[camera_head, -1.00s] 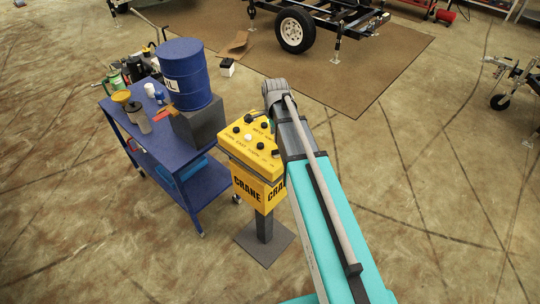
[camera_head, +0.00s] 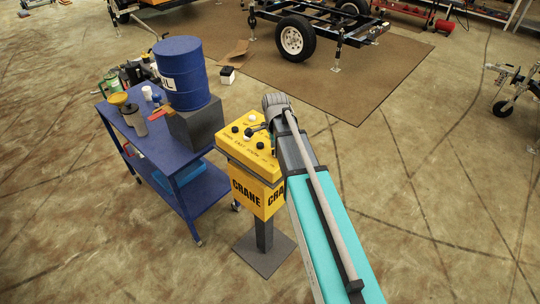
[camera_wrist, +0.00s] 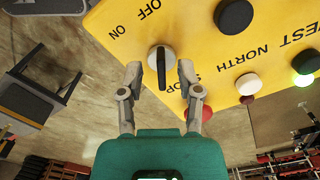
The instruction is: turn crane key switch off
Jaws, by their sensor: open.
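The yellow crane control box (camera_head: 236,146) stands on a dark post and has several round knobs on top. In the wrist view its yellow panel (camera_wrist: 200,60) carries ON, OFF, NORTH and STOP lettering. The key switch (camera_wrist: 154,56) is a round silver disc with a black key (camera_wrist: 161,68) standing out of it. The key lies vertical in the picture, below the OFF and ON labels. My gripper (camera_wrist: 160,72) is open, with one fingertip on each side of the key and visible gaps on both sides. In the head view my gripper (camera_head: 260,129) is at the panel's right, partly hidden by my arm.
A blue cart (camera_head: 187,191) with a blue barrel (camera_head: 184,80) and small items stands left of the box. Black, white, red and green-lit buttons sit near the key on the panel. A wheeled trailer (camera_head: 300,35) stands behind on a brown mat.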

